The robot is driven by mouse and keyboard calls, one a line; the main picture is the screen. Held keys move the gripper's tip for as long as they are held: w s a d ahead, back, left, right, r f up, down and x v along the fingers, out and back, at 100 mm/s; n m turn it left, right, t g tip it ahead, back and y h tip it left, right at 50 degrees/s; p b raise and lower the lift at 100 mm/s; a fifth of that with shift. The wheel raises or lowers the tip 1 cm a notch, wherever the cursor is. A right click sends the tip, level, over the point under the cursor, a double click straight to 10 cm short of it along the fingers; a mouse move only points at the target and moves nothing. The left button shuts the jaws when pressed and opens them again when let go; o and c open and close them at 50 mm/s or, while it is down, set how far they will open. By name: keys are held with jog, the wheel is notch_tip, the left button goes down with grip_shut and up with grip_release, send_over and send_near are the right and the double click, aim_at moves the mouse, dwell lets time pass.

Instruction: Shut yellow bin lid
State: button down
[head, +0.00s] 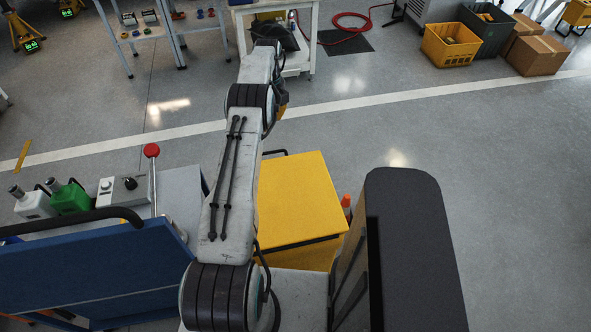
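My arm reaches away from me to a white workbench (303,62) at the top of the head view. My gripper (278,34) is a small dark shape at its far end, over or in front of the bench. I cannot make out its fingers or whether it holds anything.
A yellow crate (451,46), a dark crate (487,30) and a cardboard box (537,57) stand at the upper right. A red hose (351,21) lies by a dark mat (345,42). Shelving (143,33) stands left of the bench. The floor at right is clear.

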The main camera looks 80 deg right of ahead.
dwell(0.4)
notch_tip(320, 180, up, 8)
jog(key=shift+f, duration=0.25)
dwell(0.3)
